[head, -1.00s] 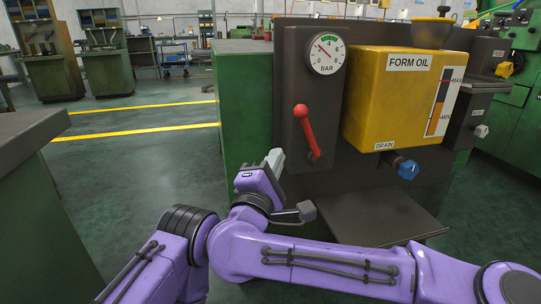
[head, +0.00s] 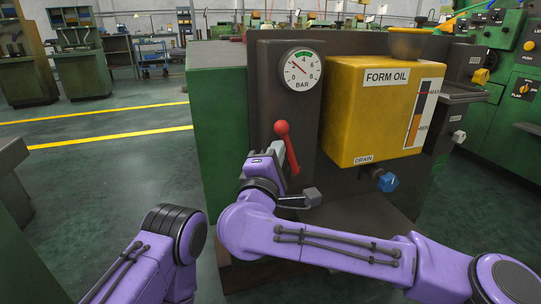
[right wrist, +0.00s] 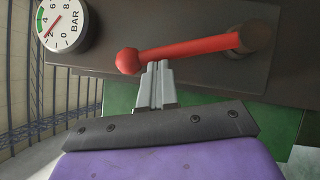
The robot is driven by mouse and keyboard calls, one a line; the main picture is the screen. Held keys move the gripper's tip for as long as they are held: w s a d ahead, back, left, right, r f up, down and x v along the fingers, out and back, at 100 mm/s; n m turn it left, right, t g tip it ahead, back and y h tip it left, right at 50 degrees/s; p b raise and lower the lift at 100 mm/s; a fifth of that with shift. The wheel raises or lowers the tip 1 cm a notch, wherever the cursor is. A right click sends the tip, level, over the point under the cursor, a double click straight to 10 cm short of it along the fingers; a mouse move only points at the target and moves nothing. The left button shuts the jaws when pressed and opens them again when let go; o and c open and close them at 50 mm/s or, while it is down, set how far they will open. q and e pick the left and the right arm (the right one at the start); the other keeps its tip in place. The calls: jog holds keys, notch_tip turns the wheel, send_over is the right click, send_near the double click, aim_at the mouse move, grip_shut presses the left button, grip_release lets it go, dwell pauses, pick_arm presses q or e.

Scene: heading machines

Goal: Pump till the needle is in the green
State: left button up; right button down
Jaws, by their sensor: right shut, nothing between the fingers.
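The pressure gauge (head: 301,71) has a white dial with a green band along its top. Its needle points up and left, between 2 and 4 and outside the green; the gauge also shows in the right wrist view (right wrist: 62,24). The red pump lever (head: 287,146) tilts with its ball end up and left of its pivot. My right gripper (head: 276,152) is shut and empty, beside the lever on its left. In the right wrist view its fingertips (right wrist: 157,68) are close to the lever shaft (right wrist: 190,46), near the ball; contact is unclear. My left gripper is out of view.
A yellow FORM OIL tank (head: 371,112) stands right of the gauge, with a blue drain knob (head: 388,182) below it. A dark shelf (head: 365,217) juts out under the tank. A green cabinet (head: 217,110) stands left. Open floor lies further left.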

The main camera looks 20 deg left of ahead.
jog(key=d+m, duration=0.1)
jog(key=w+d+r+m+g, duration=0.1)
jog(key=m+g, duration=0.1)
jog(key=shift+w+d+r, duration=0.35)
jog(key=shift+w+d, duration=0.05)
